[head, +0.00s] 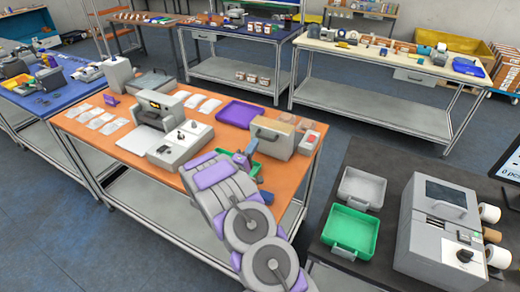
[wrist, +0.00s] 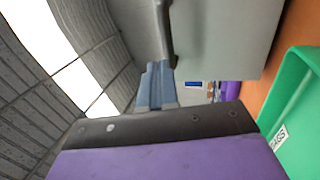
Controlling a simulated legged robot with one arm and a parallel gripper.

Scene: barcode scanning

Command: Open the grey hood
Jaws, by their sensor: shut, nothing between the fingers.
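The grey hood (head: 283,146) is the front of a box-like unit with a tan top, at the right end of the orange table. It looks closed. A dark grey handle (wrist: 162,28) stands out from the hood's light grey panel (wrist: 222,35) in the wrist view. My gripper (wrist: 156,68) is shut and empty, its blue-grey fingertips close to the lower end of the handle. I cannot tell whether they touch it.
A purple tray (head: 240,113) sits behind on the orange table (head: 90,125). A grey machine (head: 177,143) and several white packets stand to the left.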

